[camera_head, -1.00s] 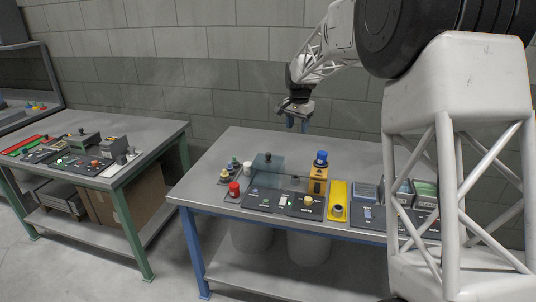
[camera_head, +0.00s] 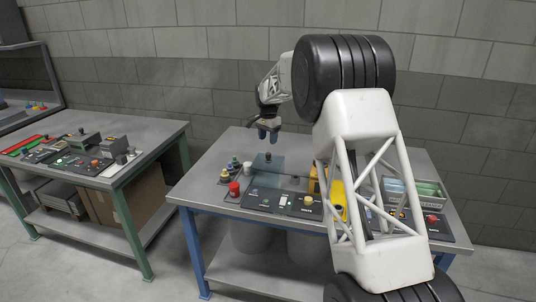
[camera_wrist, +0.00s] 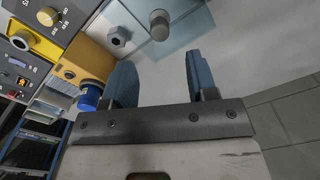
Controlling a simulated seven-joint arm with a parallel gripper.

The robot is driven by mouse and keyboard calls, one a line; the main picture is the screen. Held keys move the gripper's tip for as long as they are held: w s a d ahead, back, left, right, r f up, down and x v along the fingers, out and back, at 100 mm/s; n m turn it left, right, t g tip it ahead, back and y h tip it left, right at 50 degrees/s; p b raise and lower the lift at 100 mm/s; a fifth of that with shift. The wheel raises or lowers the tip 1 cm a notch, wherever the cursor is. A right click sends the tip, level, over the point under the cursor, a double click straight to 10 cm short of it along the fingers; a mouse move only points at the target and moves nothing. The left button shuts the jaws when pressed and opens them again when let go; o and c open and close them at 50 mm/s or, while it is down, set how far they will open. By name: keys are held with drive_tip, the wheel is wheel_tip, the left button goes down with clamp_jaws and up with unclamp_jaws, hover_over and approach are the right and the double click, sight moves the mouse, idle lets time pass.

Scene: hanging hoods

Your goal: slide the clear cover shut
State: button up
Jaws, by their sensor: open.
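The clear cover (camera_head: 262,178) is a bluish see-through sheet over part of a black panel on the blue-legged bench. A dark round knob (camera_head: 268,156) stands on it. In the wrist view the cover (camera_wrist: 190,22) fills the top middle, with its grey knob (camera_wrist: 159,24) just beyond the fingers. My gripper (camera_head: 267,136) hangs above and behind the cover, fingers pointing down. In the wrist view my gripper (camera_wrist: 158,62) is open and empty, its two blue fingers well apart. The knob appears between the finger lines, not touched. Whether the cover is fully open cannot be told.
A yellow box with a blue cap (camera_wrist: 90,95) stands beside the cover; my arm partly hides it in the head view. A red button (camera_head: 234,189) sits left of the cover. More control panels (camera_head: 411,192) lie right. The bench's back (camera_head: 225,150) is bare.

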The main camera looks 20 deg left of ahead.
sight(268, 153)
drive_tip(key=shift+f, duration=0.1)
drive_tip(key=shift+f, duration=3.8)
clamp_jaws()
